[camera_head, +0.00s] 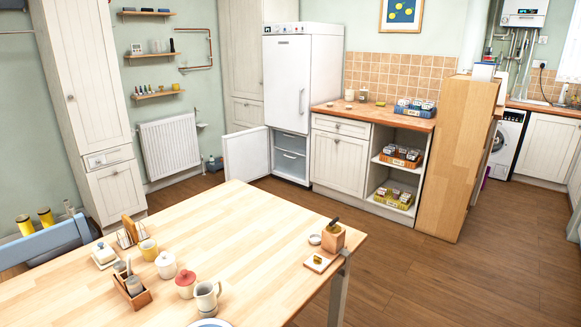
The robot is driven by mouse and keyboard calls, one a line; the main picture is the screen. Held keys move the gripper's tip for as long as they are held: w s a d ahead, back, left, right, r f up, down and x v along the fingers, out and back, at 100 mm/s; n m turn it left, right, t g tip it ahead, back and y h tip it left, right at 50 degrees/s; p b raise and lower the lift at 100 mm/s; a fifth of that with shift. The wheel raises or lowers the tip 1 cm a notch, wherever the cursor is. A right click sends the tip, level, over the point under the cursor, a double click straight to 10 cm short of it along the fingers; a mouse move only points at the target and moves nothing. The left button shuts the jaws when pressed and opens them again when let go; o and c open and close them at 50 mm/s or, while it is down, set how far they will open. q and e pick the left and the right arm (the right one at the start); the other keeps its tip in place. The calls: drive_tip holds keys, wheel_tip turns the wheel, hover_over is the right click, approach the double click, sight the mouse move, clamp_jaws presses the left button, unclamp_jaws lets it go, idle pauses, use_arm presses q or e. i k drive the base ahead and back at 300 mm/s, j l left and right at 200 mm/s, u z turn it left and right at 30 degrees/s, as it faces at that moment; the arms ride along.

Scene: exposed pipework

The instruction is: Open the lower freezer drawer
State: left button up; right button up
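A white fridge-freezer (287,85) stands against the back wall, and its upper door is shut. The lower freezer door (246,154) is swung wide open to the left. In the opening are grey drawers stacked one above the other, the upper freezer drawer (290,143) and the lower freezer drawer (291,168). Both look pushed in, though they are small at this distance. Neither of my grippers shows in this view.
A wooden table (220,235) with jars, a jug and a toast rack fills the foreground, between me and the freezer. A cabinet (339,160) and open shelves stand right of the freezer. Brown floor (430,270) is clear right of the table.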

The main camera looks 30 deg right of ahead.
sight(302, 158)
drive_tip(key=l+z, duration=0.1)
drive_tip(key=z, duration=0.45)
drive_tip(key=i+l+z, duration=0.4)
drive_tip(key=i+l, duration=0.15)
drive_tip(key=l, duration=0.35)
drive_tip(key=i+l+z, duration=0.45)
drive_tip(key=i+l, duration=0.2)
drive_tip(key=i+l+z, duration=0.25)
drive_tip(key=i, duration=0.65)
drive_tip(key=i+l+z, duration=0.25)
drive_tip(key=i, duration=0.7)
drive_tip(key=i+j+u, duration=0.15)
drive_tip(key=i+u, duration=0.25)
drive_tip(key=i+j+u, duration=0.1)
drive_tip(key=u, duration=0.35)
drive_tip(key=i+l+u, duration=0.1)
drive_tip(key=i+u, duration=0.3)
drive_tip(key=i+l+u, duration=0.15)
drive_tip(key=i+u, duration=0.3)
drive_tip(key=i+j+u, duration=0.25)
drive_tip(key=i+u, duration=0.2)
drive_tip(key=i, duration=0.35)
drive_tip(key=i+u, duration=0.45)
drive_tip(key=i, duration=0.4)
